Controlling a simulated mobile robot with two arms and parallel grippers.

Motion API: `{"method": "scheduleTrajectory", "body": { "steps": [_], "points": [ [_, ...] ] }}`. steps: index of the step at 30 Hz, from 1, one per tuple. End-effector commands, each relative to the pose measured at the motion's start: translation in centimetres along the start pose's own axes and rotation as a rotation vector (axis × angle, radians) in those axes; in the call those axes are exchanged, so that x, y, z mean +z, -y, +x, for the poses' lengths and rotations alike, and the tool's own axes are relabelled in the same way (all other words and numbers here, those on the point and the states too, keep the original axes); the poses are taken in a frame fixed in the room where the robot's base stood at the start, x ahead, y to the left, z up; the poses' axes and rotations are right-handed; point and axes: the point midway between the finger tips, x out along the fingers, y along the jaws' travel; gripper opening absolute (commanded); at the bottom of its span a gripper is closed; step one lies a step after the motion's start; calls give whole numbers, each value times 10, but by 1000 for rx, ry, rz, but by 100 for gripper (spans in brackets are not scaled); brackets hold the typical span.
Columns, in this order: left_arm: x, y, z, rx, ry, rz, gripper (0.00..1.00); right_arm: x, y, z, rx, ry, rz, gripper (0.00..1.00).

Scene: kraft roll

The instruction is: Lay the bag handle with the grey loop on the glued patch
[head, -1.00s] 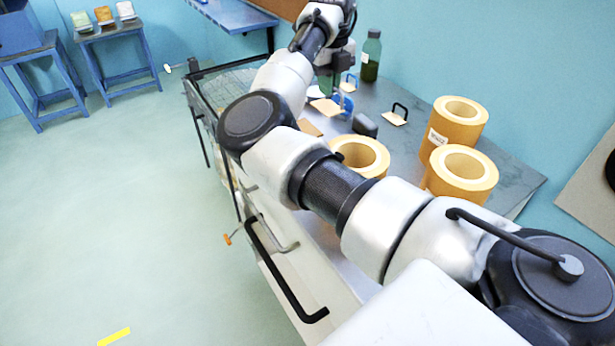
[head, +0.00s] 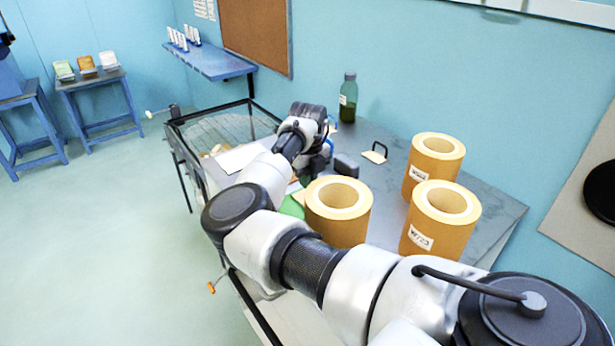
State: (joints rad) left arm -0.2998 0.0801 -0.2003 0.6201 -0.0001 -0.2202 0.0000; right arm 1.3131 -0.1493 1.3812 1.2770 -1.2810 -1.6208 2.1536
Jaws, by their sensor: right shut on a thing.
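My right gripper (head: 318,172) points down over the worktable, beyond the nearest kraft roll. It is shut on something. The wrist and forearm hide its fingertips and most of what it grips, so the grey loop does not show clearly. A tan card piece (head: 302,195) lies below the wrist, beside the nearest roll. I cannot make out the glued patch. My left gripper is out of view.
Three kraft rolls, a near one (head: 338,212) and two at right (head: 440,218) (head: 434,165), stand close to my arm. A dark block (head: 346,166), a green bottle (head: 348,98) and a white sheet (head: 242,158) are around the wrist.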

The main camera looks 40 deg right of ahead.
Motion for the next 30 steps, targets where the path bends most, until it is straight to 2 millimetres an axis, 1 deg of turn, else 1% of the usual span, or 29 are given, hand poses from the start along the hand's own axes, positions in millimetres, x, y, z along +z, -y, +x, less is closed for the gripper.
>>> {"method": "scheduleTrajectory", "body": {
  "steps": [7,12,13,17,18,26,30],
  "points": [
    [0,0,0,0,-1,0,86,0,0,1,0,1,0,0],
    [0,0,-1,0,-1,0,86,0,0,6,0,0,0,0],
    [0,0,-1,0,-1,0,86,0,0,6,0,1,0,10],
    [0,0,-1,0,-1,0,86,0,0,6,0,1,0,30],
    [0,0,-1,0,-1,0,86,0,0,6,0,1,0,32],
    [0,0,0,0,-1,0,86,0,0,4,0,2,0,32],
    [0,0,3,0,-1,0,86,1,0,-7,-2,3,1,32]
  ]
}}
